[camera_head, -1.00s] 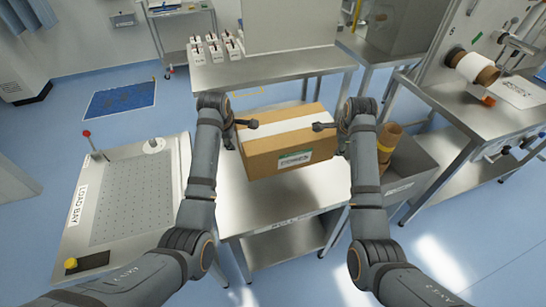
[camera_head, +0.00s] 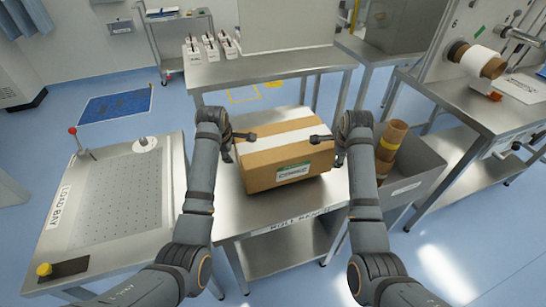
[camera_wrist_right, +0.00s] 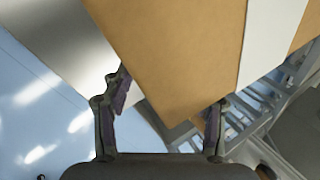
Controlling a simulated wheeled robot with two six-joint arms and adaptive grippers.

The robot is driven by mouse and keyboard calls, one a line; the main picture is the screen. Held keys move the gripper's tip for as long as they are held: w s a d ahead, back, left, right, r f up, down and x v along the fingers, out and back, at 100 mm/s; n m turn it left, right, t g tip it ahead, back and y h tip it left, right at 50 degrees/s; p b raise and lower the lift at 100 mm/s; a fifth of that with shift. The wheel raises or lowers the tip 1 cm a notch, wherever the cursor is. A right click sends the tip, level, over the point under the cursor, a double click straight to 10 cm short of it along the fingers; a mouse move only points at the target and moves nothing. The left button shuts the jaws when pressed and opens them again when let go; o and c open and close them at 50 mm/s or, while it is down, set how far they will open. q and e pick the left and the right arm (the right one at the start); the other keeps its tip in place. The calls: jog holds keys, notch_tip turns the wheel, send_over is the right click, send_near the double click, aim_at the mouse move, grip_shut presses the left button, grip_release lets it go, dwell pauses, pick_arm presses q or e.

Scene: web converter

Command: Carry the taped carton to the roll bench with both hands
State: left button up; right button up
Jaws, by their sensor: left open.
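The taped carton (camera_head: 262,168) is a brown box with white tape (camera_head: 285,136) across its top and a green-and-white label on its front. It appears to rest upright on the roll bench (camera_head: 232,205), whose name label is on the front edge. My left gripper (camera_head: 243,142) is open at the carton's left side. My right gripper (camera_head: 326,142) is at its right side; whether it touches is unclear. In the right wrist view, the fingers of the right gripper (camera_wrist_right: 165,108) are spread wide, with the carton (camera_wrist_right: 175,50) beyond and between them.
The load bay table (camera_head: 105,205) with a red-knobbed lever stands to the left. A grey bin (camera_head: 415,180) with brown cardboard tubes (camera_head: 390,140) stands close to the bench's right. Behind is a steel table (camera_head: 265,65); a machine bench (camera_head: 450,100) is at the right.

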pick_arm(q)
jog(key=shift+d+f+b, duration=0.2)
jog(key=shift+f+b, duration=0.65)
jog(key=shift+d+f+b, duration=0.15)
jog(key=shift+f+b, duration=0.65)
pick_arm(e)
jog(key=shift+a+f, duration=0.2)
jog(key=shift+f, duration=0.65)
jog(key=shift+a+f, duration=0.15)
jog(key=shift+f, duration=0.65)
pick_arm(q)
jog(key=shift+s+a+r, duration=0.15)
jog(key=shift+a+r, duration=0.05)
jog(key=shift+a, duration=0.75)
pick_arm(e)
jog(key=shift+s+d+r, duration=0.15)
jog(key=shift+d+r, duration=0.05)
jog(key=shift+d, duration=0.8)
pick_arm(q)
jog(key=o, duration=0.5)
pick_arm(e)
jog(key=shift+o, duration=0.3)
pick_arm(q)
jog(key=shift+a, duration=0.1)
pick_arm(e)
jog(key=o, duration=0.4)
jog(key=shift+d, duration=0.1)
